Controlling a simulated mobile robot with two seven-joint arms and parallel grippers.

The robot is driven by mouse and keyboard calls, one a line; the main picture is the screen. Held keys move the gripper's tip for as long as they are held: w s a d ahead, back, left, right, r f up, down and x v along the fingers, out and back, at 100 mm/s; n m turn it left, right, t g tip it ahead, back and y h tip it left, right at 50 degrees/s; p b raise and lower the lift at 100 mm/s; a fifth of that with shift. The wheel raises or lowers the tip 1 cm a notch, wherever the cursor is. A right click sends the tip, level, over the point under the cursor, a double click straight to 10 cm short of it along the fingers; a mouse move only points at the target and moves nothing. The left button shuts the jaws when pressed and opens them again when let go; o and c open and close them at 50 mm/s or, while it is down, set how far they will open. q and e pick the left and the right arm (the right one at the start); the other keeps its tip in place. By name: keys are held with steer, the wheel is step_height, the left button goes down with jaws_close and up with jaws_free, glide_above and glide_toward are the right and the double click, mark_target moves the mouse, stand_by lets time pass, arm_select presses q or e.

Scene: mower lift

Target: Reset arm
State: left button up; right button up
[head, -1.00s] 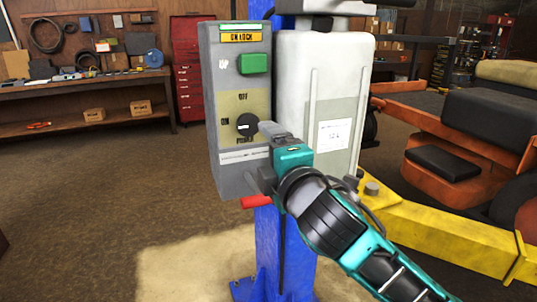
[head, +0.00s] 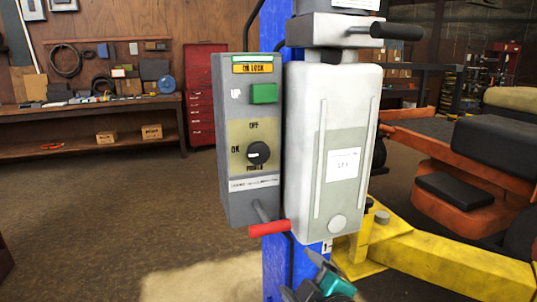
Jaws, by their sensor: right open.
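The grey control box (head: 230,140) stands upright on the blue post (head: 276,265). It carries a green button (head: 264,93) marked UP and a black power knob (head: 258,153) below it. A lever with a red grip (head: 270,229) sticks out from the box's lower end. My right gripper (head: 319,267) is low at the bottom edge, right of and below the red grip and apart from it. It is open and holds nothing I can see; the rest of that arm is mostly out of frame. My left gripper is out of view.
A white-grey housing (head: 305,165) is beside the control box, with a black-handled lever (head: 398,31) above it. A yellow lift arm (head: 430,260) and an orange mower (head: 420,145) stand at right. A workbench (head: 80,115) and red cabinet (head: 203,90) stand behind.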

steer(key=s+d+f+m+g+h, duration=0.1)
steer(key=s+d+f+m, duration=0.4)
steer(key=s+f, duration=0.4)
steer(key=s+d+f+m+g+h, duration=0.2)
steer(key=s+d+f+m, duration=0.4)
steer(key=s+f, duration=0.4)
step_height(320, 180, down, 3)
steer(key=shift+r, duration=0.15)
steer(key=shift+d, duration=0.1)
steer(key=shift+c, duration=0.2)
